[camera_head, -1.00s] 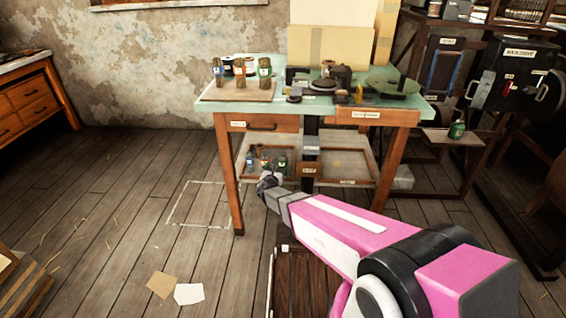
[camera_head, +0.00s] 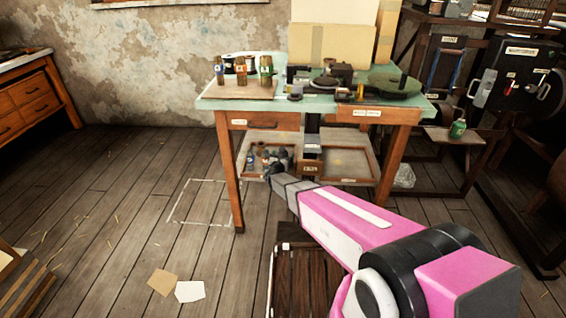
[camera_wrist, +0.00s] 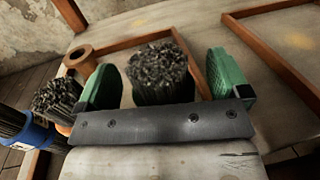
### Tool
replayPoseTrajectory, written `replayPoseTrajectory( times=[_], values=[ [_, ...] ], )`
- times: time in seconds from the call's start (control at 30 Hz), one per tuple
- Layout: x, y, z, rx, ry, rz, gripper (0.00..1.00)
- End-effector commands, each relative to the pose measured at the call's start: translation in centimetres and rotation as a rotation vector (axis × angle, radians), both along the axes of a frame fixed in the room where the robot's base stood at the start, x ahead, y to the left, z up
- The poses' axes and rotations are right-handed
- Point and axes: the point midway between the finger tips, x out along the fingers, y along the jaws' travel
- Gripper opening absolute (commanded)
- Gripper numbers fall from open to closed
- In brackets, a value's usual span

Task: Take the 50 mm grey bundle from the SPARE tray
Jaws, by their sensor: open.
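My gripper (camera_wrist: 160,64) is open, with its two green finger pads on either side of a dark grey wire bundle (camera_wrist: 159,80) in the wrist view. The bundle stands upright between the pads. In the head view my gripper (camera_head: 276,182) is at the left tray (camera_head: 246,172) on the lower shelf, where several small bundles (camera_head: 258,158) stand. Which of them is between the pads, and its size, I cannot tell there.
A second wood-rimmed tray (camera_head: 348,181) lies right. The bench top (camera_head: 300,107) is above, and a table leg (camera_head: 230,180) stands left.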

Motion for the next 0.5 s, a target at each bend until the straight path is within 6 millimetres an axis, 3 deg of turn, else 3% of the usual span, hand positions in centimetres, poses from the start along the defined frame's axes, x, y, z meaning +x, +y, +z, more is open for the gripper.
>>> replayPoseTrajectory(
  times=[0.03,0.07,0.2,0.23,0.5],
  values=[
    [-0.03,0.0,0.01,0.0,0.0,0.0,0.94],
    [-0.04,0.0,0.01,0.0,0.0,0.0,0.88],
    [-0.04,0.0,0.02,0.0,0.0,0.0,0.42],
    [-0.04,0.0,0.02,0.0,0.0,0.0,0.37],
    [-0.05,-0.01,0.13,0.0,-0.001,0.0,0.37]
  ],
)
